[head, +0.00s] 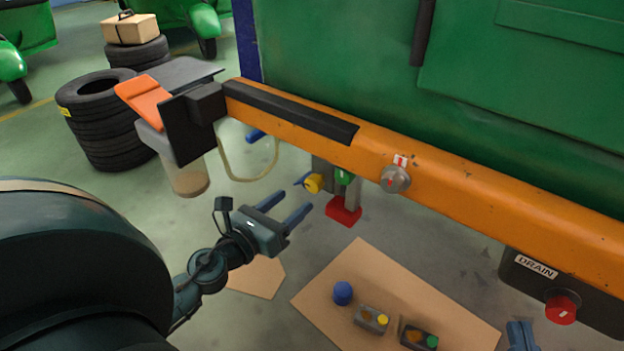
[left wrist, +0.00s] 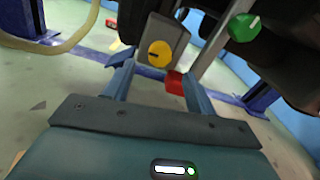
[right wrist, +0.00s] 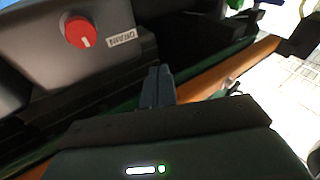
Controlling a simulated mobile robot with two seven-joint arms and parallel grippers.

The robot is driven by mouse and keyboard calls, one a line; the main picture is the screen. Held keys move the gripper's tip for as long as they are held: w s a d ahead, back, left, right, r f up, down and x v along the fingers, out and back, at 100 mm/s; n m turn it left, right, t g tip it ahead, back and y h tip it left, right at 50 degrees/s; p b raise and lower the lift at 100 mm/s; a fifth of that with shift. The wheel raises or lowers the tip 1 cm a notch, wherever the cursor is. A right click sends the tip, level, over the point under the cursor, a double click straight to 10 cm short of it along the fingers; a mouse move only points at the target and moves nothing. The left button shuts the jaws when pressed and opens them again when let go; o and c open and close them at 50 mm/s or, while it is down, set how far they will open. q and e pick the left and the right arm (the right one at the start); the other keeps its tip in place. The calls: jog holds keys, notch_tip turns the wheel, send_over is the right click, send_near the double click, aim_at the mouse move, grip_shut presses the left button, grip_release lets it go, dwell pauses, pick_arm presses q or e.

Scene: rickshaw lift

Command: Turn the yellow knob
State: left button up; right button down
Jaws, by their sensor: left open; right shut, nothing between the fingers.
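The yellow knob (head: 314,183) sits low under the orange beam, beside a green knob (head: 344,177). In the left wrist view the yellow knob (left wrist: 160,54) is on a grey box, beyond and between my open left fingers, with a dark slot across its face. My left gripper (head: 286,206) is open and empty, a little short of the yellow knob and not touching it. My right gripper (right wrist: 158,86) is shut and empty near the drain box; its fingers also show at the bottom right of the head view (head: 521,335).
A red block (head: 344,212) is just below the knobs. The orange beam (head: 480,203) carries a grey knob (head: 396,179). A red drain knob (head: 561,310) is at right. Cardboard with small parts lies on the floor (head: 352,260). Tyres (head: 98,115) stand at left.

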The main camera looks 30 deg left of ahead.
aim_at(311, 187)
pick_arm(q)
jog(key=w, duration=0.2)
jog(key=w+p, duration=0.1)
jog(key=w, duration=0.4)
jog(key=shift+w+d, duration=0.3)
jog(key=shift+d, duration=0.1)
pick_arm(e)
jog(key=shift+d+n+h, duration=0.2)
jog(key=shift+n+h, duration=0.1)
pick_arm(q)
jog(key=c, duration=1)
pick_arm(e)
jog(key=shift+f, duration=0.1)
